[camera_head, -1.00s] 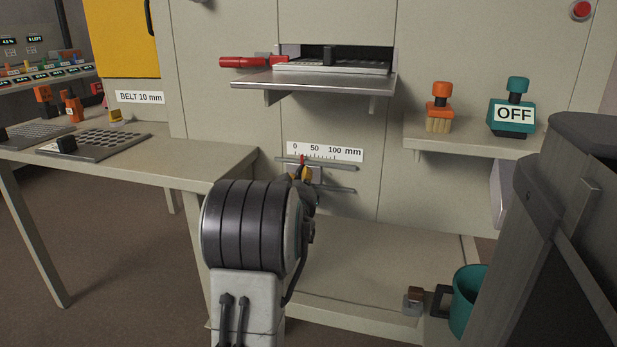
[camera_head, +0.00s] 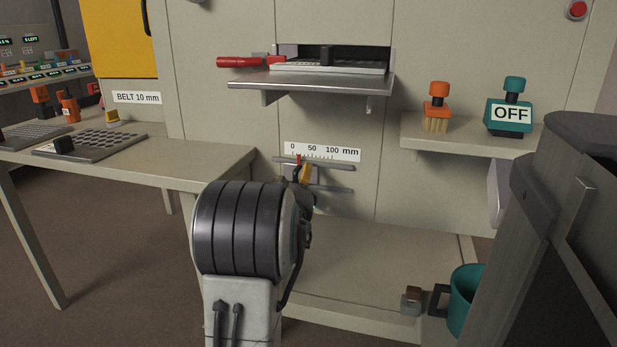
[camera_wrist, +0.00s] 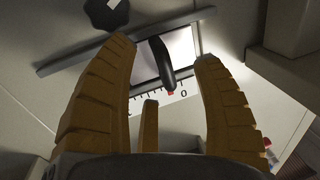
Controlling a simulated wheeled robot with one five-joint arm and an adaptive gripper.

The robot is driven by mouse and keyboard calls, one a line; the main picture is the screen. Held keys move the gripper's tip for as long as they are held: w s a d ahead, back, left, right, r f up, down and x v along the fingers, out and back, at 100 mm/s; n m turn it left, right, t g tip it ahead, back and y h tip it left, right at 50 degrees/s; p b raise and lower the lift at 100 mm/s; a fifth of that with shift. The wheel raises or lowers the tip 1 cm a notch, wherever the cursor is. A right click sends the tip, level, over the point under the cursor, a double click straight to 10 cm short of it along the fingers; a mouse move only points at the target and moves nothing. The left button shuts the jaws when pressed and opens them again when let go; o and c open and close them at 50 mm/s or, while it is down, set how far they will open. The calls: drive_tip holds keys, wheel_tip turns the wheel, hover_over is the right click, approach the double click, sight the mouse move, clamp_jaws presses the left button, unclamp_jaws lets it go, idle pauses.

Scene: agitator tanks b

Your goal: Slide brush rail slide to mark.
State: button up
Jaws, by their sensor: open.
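The brush rail slide (camera_wrist: 180,52) is a pale plate with a black handle (camera_wrist: 165,62) on a rail, on the machine's front. A red pointer (camera_wrist: 171,93) on it stands a little past 0 on the white mm scale (camera_head: 322,152). The pointer also shows in the head view (camera_head: 298,160). My gripper (camera_wrist: 170,50) is open, its two yellow-brown fingers either side of the black handle with gaps on both sides. In the head view my arm hides part of the slide, and my gripper (camera_head: 304,173) is small there.
A metal shelf (camera_head: 310,84) with a red handle (camera_head: 238,62) juts out above the scale. A side shelf (camera_head: 460,136) holds an orange brush (camera_head: 436,108) and a teal OFF block (camera_head: 510,113). A table (camera_head: 180,164) stands left, a teal mug (camera_head: 467,300) lower right.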

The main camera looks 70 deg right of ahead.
drive_tip(key=shift+v, duration=2.25)
